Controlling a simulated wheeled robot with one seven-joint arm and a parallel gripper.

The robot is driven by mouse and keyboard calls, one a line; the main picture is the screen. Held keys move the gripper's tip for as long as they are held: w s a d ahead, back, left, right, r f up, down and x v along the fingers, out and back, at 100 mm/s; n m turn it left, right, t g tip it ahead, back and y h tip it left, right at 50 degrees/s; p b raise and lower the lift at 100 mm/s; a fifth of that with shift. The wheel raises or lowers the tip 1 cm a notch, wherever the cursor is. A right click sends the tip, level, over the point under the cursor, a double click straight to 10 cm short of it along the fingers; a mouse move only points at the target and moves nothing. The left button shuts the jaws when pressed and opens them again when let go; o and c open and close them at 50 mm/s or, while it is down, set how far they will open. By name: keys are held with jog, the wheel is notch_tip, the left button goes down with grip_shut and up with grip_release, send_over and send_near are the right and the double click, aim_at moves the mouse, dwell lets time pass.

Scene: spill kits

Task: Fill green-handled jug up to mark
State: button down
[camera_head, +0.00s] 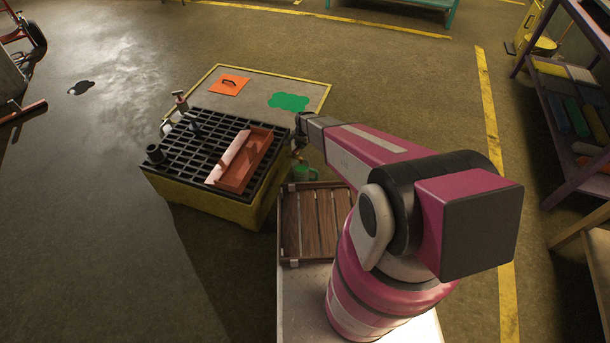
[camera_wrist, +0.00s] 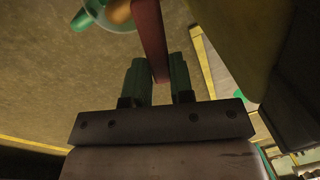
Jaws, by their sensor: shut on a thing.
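My gripper (camera_wrist: 158,82) has green fingers closed on a dark red, bar-like thing (camera_wrist: 151,35). Its far end runs out of the top of the wrist view, so I cannot tell what the whole thing is. In the head view my gripper (camera_head: 299,142) is beside the right edge of the black grate, mostly hidden by my arm. A green jug (camera_head: 305,173) shows just below it, by the wooden slatted tray. In the wrist view a clear round rim with a green handle (camera_wrist: 82,20) shows at the top left, with an orange-brown thing (camera_wrist: 121,11) over it. The fill mark cannot be made out.
The slatted tray (camera_head: 312,222) stands in front.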

jog(key=shift+a+n, duration=0.1)
jog(key=shift+n, duration=0.4)
jog(key=shift+w+a+n, duration=0.2)
jog(key=shift+a+n, duration=0.05)
jog(key=shift+n, duration=0.55)
jog(key=c, duration=1.9)
grip_release()
jog(key=shift+w+a+n, duration=0.15)
jog(key=shift+a+n, duration=0.2)
jog(key=shift+n, duration=0.35)
grip_shut()
jog(key=o, duration=1)
grip_release()
jog(key=shift+w+a, duration=0.1)
